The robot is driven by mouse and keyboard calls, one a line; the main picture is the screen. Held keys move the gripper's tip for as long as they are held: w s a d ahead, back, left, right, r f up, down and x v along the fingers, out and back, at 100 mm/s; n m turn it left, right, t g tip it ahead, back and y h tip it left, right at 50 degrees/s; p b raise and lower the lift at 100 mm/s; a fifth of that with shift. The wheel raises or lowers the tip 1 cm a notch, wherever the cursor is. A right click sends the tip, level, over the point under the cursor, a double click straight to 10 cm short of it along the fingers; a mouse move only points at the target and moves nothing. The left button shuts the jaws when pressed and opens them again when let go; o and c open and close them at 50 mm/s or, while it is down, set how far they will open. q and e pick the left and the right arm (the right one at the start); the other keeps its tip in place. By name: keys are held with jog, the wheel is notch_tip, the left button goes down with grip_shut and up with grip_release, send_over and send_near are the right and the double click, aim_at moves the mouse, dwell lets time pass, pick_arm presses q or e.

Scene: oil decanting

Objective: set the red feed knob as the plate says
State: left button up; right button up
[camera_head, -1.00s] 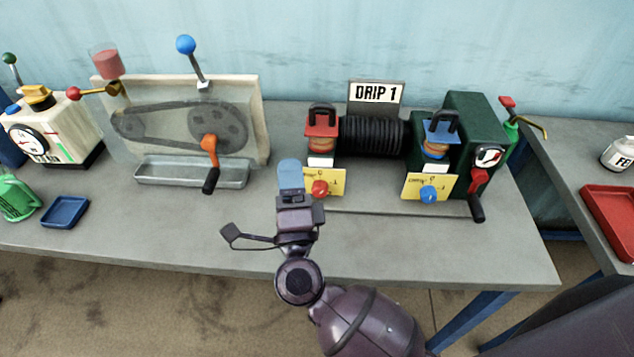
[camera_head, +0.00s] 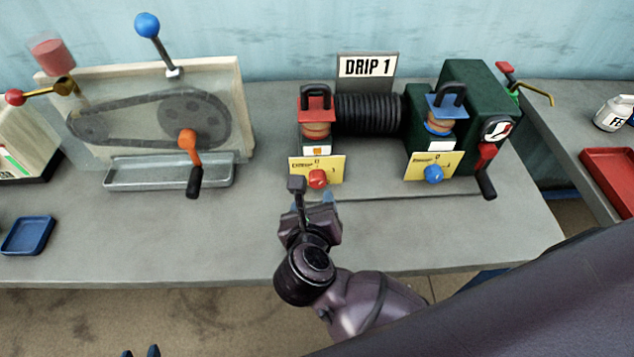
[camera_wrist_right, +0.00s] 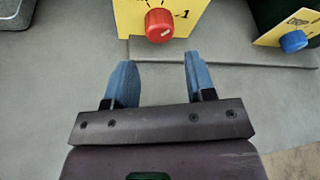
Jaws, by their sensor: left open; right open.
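The red feed knob (camera_head: 318,179) sits on a yellow plate (camera_head: 299,173) below the red-topped oiler (camera_head: 315,116). The plate's writing is too small to read in the head view. In the right wrist view the red knob (camera_wrist_right: 159,25) stands just beyond the fingertips, with a pale mark low on its face; a "1" is legible right of it on the yellow plate (camera_wrist_right: 128,14). My right gripper (camera_wrist_right: 160,72) is open and empty, short of the knob, with a finger to each side; it also shows in the head view (camera_head: 313,196). My left gripper (camera_head: 140,351) is open at the bottom edge.
A sign (camera_head: 368,68) reads "DRIP 1". A blue knob (camera_head: 433,174) on a second yellow plate (camera_head: 416,167) is to the right. A crank with a black handle (camera_head: 486,183) hangs farther right. The belt machine (camera_head: 240,105) stands left. The table front (camera_head: 170,235) is clear.

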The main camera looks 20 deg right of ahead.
aim_at(318, 184)
jog(key=x, duration=0.7)
jog(key=c, duration=0.6)
